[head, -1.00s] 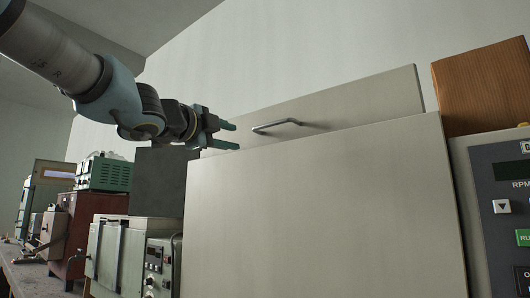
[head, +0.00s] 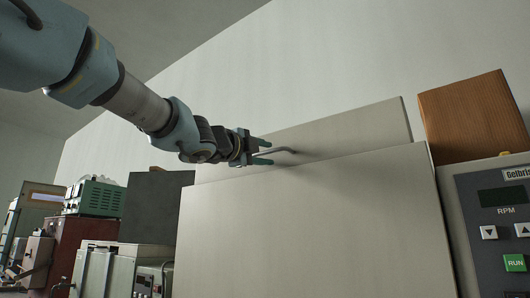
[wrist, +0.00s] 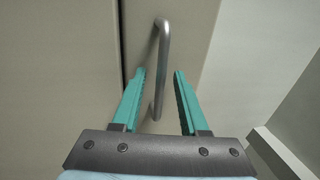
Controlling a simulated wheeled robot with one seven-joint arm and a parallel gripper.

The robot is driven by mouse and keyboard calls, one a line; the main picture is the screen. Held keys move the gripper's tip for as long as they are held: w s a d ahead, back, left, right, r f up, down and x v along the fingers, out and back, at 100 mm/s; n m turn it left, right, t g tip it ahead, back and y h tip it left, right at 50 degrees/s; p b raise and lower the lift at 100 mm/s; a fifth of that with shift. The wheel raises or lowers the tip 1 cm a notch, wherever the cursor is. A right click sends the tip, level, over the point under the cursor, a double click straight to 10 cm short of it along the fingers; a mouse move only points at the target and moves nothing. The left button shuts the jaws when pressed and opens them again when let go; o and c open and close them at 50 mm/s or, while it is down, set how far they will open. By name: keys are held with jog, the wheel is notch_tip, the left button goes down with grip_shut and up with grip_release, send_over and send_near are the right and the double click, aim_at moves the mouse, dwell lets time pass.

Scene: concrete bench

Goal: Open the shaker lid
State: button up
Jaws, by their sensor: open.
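The shaker is a large pale beige box; its front panel (head: 320,225) fills the middle of the head view. Its lid (head: 355,128) shows as a slanted pale panel behind the front panel's top edge. A grey bar handle (head: 287,150) is fixed on the lid; it also shows in the wrist view (wrist: 162,65). My gripper (head: 268,151) is open at the handle's left end. In the wrist view its teal fingers (wrist: 161,72) stand on either side of the handle's bar, with gaps on both sides. The handle's left end is partly hidden by the fingers in the head view.
A control panel with RPM display and RUN button (head: 500,225) stands at right, with a brown wooden block (head: 475,115) above it. A dark grey box (head: 155,212) and several instruments, including a green one (head: 95,197), stand at left. The space above the lid is clear.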

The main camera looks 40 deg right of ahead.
jog(key=shift+d, duration=0.1)
jog(key=shift+c, duration=0.4)
grip_shut()
dwell(1.0)
